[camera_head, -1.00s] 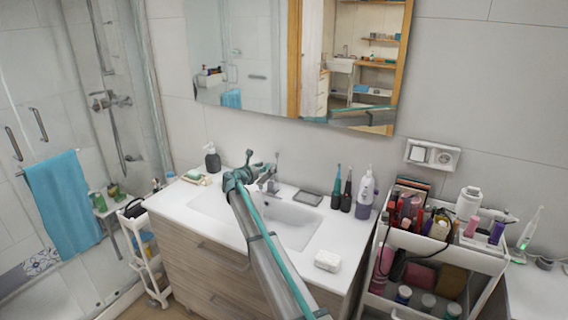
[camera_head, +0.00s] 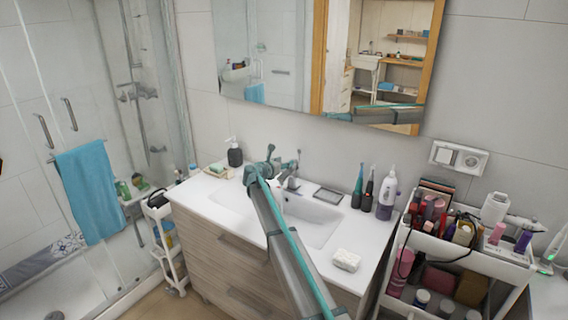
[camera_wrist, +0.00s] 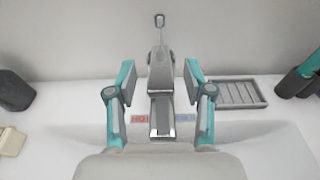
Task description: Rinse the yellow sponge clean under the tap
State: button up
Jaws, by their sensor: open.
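The grey metal tap (camera_head: 289,182) stands at the back of the white sink (camera_head: 312,226). In the wrist view the tap (camera_wrist: 161,100) is upright and central, between my gripper's fingers as seen from here. My gripper (camera_wrist: 160,82) is open with nothing held. In the head view my gripper (camera_head: 262,172) is just left of the tap; I cannot tell if they touch. A small yellowish block, perhaps the sponge (camera_head: 217,168), lies on a dish left of the sink. A pale block (camera_wrist: 11,140) shows at the wrist view's left edge. Any dirt is too small to make out.
A dark soap dispenser (camera_head: 235,155) stands behind the sink's left side. A grey ridged tray (camera_head: 328,195) and several upright bottles (camera_head: 386,196) are to the right. A whitish block (camera_head: 346,260) lies at the front right. A crowded cart (camera_head: 468,262) stands beside the counter.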

jog(key=v, duration=1.1)
jog(key=shift+s, duration=0.25)
jog(key=shift+a, duration=0.15)
